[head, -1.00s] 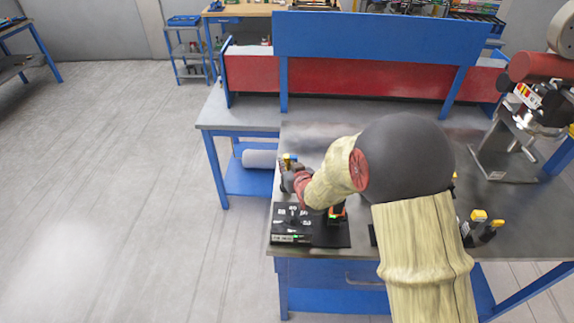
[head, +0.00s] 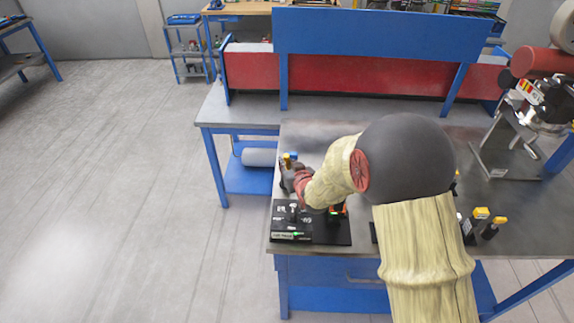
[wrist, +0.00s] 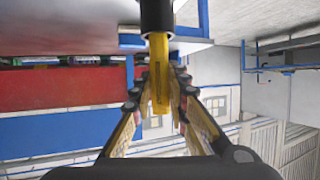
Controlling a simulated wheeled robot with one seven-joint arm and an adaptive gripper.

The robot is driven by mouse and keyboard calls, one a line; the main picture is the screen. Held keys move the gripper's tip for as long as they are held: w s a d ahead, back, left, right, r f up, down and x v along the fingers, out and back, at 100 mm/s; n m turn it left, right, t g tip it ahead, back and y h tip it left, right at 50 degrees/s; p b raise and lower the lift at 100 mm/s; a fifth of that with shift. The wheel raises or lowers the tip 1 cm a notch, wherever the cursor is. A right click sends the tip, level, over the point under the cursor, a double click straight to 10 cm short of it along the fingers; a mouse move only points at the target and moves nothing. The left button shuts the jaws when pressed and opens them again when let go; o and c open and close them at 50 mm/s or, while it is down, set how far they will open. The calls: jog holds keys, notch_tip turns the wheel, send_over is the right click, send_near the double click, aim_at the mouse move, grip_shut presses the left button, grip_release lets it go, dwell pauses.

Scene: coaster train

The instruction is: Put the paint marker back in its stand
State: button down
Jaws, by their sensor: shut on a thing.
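The paint marker is a yellow stick; in the wrist view its yellow body (wrist: 159,65) lies between my fingers, with a black round part at the top edge. I cannot tell whether that black part is a cap or a holder. My gripper (wrist: 157,88) is shut on the marker. In the head view my gripper (head: 288,178) is at the left end of the bench, behind a black control box, and a small yellow end of the marker (head: 287,159) shows above it. My arm hides much of the bench there, and I cannot make out the stand clearly.
The black control box (head: 290,222) sits at the bench's front left corner, beside a dark plate with a lit device (head: 337,211). Yellow-topped black items (head: 480,214) stand at right. A metal machine (head: 515,145) stands farther right. The bench's back left (head: 310,135) is clear.

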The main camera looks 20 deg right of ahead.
jog(key=c, duration=1.7)
grip_release()
jog(key=shift+o, duration=0.2)
jog(key=shift+s, duration=0.1)
jog(key=v, duration=1.1)
jog(key=shift+s+r, duration=0.15)
jog(key=shift+s, duration=0.25)
